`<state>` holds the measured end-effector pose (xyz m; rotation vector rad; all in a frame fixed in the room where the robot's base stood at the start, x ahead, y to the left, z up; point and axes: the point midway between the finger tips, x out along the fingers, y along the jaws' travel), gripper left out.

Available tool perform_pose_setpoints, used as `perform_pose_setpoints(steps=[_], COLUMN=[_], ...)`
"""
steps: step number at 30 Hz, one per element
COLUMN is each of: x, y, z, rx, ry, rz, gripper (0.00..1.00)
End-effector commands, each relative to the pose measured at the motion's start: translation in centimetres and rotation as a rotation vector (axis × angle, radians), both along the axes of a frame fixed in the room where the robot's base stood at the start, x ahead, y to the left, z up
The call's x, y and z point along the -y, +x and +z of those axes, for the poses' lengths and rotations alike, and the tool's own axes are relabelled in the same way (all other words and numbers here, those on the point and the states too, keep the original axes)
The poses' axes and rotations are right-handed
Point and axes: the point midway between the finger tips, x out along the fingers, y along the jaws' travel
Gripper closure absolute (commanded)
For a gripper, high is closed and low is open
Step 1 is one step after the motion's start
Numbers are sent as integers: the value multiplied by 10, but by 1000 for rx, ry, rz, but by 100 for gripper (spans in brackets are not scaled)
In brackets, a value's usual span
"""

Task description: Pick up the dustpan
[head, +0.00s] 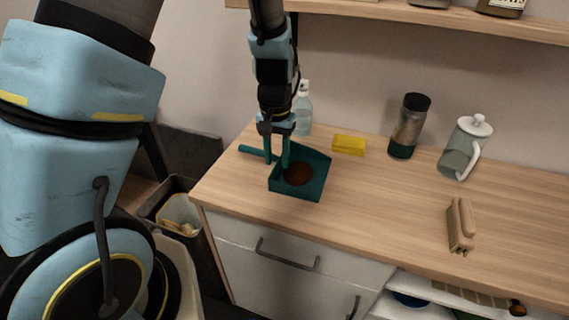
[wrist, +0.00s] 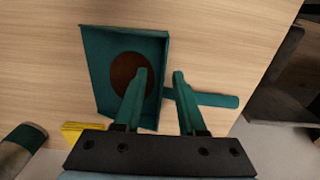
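The dustpan (head: 310,188) is teal and lies on the wooden counter near its left end, with its handle (head: 252,151) pointing left. A round brown patch (head: 298,174) shows inside the pan. In the wrist view the dustpan (wrist: 99,62) is at upper left and its handle (wrist: 212,100) runs right. My gripper (head: 277,163) points down over the junction of pan and handle. Its teal fingers are apart and nothing is held. In the wrist view my gripper (wrist: 160,73) has one finger over the pan and the other over the handle side. I cannot tell whether they touch it.
A yellow sponge (head: 349,145) lies behind the pan at right, and a clear spray bottle (head: 303,115) stands behind it. A dark tumbler (head: 408,128), a lidded jug (head: 462,150) and a wooden brush (head: 461,226) stand further right. Bare counter lies between pan and brush.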

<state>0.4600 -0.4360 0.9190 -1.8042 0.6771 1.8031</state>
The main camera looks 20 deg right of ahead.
Motion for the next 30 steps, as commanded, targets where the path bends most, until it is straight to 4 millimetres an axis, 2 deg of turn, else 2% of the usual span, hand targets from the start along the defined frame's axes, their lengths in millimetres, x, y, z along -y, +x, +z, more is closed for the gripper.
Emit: perform_pose_setpoints(steps=[10,20,30], x=[-3,-2,-3], y=[6,6,6], z=[-39,-45,-45], rx=[-2,0,0], ry=[1,0,0], rz=[1,1,1], gripper=[60,60,98])
